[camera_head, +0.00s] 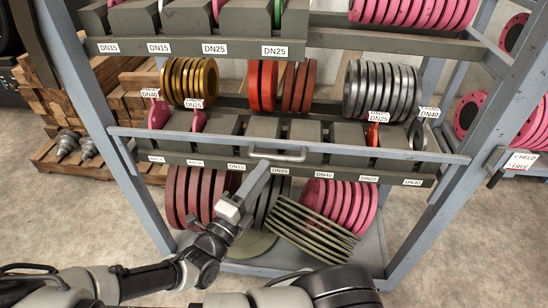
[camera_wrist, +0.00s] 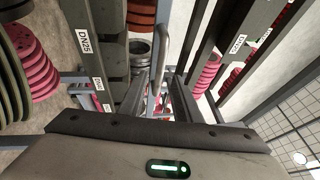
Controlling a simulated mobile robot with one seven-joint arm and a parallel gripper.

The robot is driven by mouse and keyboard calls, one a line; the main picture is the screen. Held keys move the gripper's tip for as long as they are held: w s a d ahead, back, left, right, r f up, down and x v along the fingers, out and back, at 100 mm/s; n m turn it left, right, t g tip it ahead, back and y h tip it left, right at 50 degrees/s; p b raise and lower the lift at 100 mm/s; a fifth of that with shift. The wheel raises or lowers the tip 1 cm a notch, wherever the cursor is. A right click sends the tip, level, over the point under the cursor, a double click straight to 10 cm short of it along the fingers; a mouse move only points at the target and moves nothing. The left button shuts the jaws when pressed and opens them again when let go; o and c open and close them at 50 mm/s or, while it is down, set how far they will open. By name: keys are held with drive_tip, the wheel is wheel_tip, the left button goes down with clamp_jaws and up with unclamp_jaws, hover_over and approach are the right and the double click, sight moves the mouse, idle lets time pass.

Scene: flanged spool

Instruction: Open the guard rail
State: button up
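The guard rail (camera_head: 400,154) is a grey bar running across the front of the rack at mid height, in front of a shelf of discs. A grey loop handle (camera_head: 278,155) is fixed near its middle. My gripper (camera_head: 262,172) reaches up from below, its fingertips just under the left part of the handle. In the wrist view the handle (camera_wrist: 161,55) runs up just beyond and between my gripper's fingers (camera_wrist: 160,85), which stand apart. I cannot tell whether they touch it. A white sign (camera_head: 521,160) reading HELD and FREE hangs at the rack's right post.
The rack's blue-grey posts (camera_head: 105,125) stand at both sides. Pink discs (camera_head: 340,203) and leaning green discs (camera_head: 312,232) lie below the rail. Several grey discs (camera_head: 382,90) stand behind it. Wooden pallets (camera_head: 120,100) are at the left; floor is clear at the right front.

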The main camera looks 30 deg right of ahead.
sight(274, 157)
drive_tip(key=x, duration=0.6)
drive_tip(key=shift+w+d, duration=0.2)
drive_tip(key=shift+d, duration=0.1)
clamp_jaws()
